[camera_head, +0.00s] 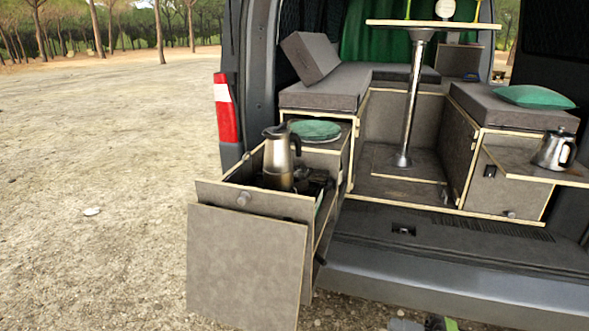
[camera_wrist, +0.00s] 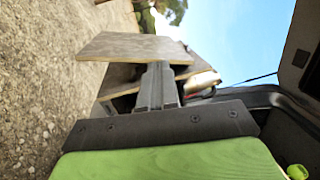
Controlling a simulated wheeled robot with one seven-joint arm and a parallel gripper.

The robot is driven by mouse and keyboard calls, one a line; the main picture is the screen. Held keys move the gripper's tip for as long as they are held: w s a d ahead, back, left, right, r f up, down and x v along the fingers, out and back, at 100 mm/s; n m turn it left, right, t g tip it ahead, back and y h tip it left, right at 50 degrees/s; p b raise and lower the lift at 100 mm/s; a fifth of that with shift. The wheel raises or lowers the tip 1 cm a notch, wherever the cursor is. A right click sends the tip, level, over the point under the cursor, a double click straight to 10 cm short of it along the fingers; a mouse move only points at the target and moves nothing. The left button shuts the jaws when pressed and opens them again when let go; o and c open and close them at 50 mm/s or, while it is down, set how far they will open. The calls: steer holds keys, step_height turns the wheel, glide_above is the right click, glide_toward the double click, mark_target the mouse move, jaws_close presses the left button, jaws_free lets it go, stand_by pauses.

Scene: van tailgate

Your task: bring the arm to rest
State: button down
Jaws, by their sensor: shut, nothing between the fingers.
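My gripper (camera_wrist: 160,72) shows in the wrist view, with its two grey fingers together and nothing between them. Its fingers point toward the brown panels of the pulled-out drawer (camera_wrist: 140,47), which stand behind them in that view. Whether the fingertips touch the panels cannot be told. In the head view only small green and grey parts of my arm show at the bottom edge, below the van's bumper; the fingers cannot be made out there.
The open drawer (camera_head: 247,265) juts out at the van's left and holds a moka pot (camera_head: 278,160). A steel pot (camera_head: 554,150) stands on a fold-out shelf at the right. A table post (camera_head: 413,105) rises inside. Open gravel lies to the left.

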steer(key=s+a+r+n+g+h, duration=0.4)
steer(key=s+a+g+h, duration=0.3)
steer(key=a+h, duration=0.6)
steer(key=s+d+r+t+h, duration=0.25)
steer(key=s+r+t, duration=0.2)
steer(key=s, duration=0.25)
steer(key=s+d+r+t+h, duration=0.25)
steer(key=s+r+h, duration=0.2)
steer(key=s, duration=0.25)
step_height(320, 180, up, 18)
steer(key=p, duration=1.7)
steer(key=shift+r+m+p, duration=0.2)
steer(key=shift+m+p, duration=0.1)
steer(key=shift+m, duration=0.1)
steer(key=shift+a, duration=0.1)
stand_by(0.3)
